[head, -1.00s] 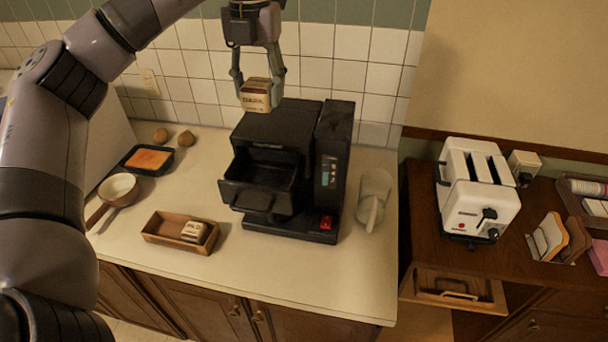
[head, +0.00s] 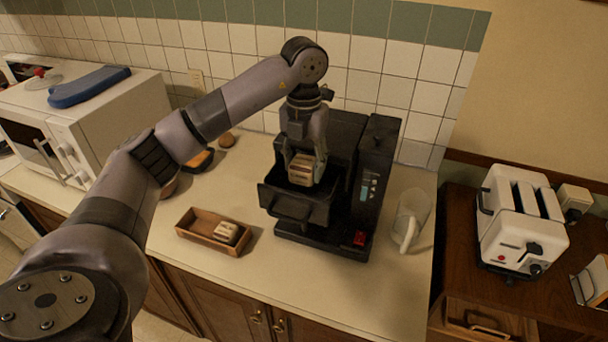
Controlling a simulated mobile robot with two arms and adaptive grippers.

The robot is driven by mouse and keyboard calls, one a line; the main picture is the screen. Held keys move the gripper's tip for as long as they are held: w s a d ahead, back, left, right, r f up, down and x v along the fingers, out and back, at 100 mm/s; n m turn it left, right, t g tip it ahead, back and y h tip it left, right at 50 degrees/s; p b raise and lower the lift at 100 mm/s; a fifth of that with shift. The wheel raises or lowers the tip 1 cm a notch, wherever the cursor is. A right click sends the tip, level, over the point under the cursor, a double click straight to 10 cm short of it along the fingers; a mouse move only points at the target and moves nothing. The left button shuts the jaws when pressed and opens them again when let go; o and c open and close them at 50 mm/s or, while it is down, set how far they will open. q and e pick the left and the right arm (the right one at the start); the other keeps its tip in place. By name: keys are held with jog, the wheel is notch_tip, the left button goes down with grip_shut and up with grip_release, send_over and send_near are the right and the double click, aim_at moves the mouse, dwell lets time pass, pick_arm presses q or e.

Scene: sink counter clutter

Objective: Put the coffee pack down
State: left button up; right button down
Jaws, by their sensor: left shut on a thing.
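The coffee pack (head: 301,168) is a small tan and brown block with dark lettering. My left gripper (head: 304,172) is shut on it and points down over the black coffee machine (head: 345,150). The pack is at the open black drawer (head: 295,207) at the machine's front; I cannot tell whether it touches the drawer's floor. A second, similar pack (head: 226,232) lies in the wooden box (head: 196,232) on the counter. My right gripper is not in view.
A clear pitcher (head: 411,218) stands right of the machine. A white toaster (head: 522,225) is on the wooden cabinet at right. A white microwave (head: 100,115) with a blue item (head: 89,86) on top is at left. The front counter (head: 300,275) is clear.

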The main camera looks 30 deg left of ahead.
aim_at(304, 177)
pick_arm(q)
notch_tip(304, 177, down, 3)
jog(key=shift+f+p, duration=0.15)
jog(key=shift+p, duration=0.35)
jog(key=shift+f, duration=0.4)
jog(key=o, duration=0.6)
jog(key=shift+r, duration=0.1)
jog(key=o, duration=0.3)
jog(key=shift+o, duration=0.2)
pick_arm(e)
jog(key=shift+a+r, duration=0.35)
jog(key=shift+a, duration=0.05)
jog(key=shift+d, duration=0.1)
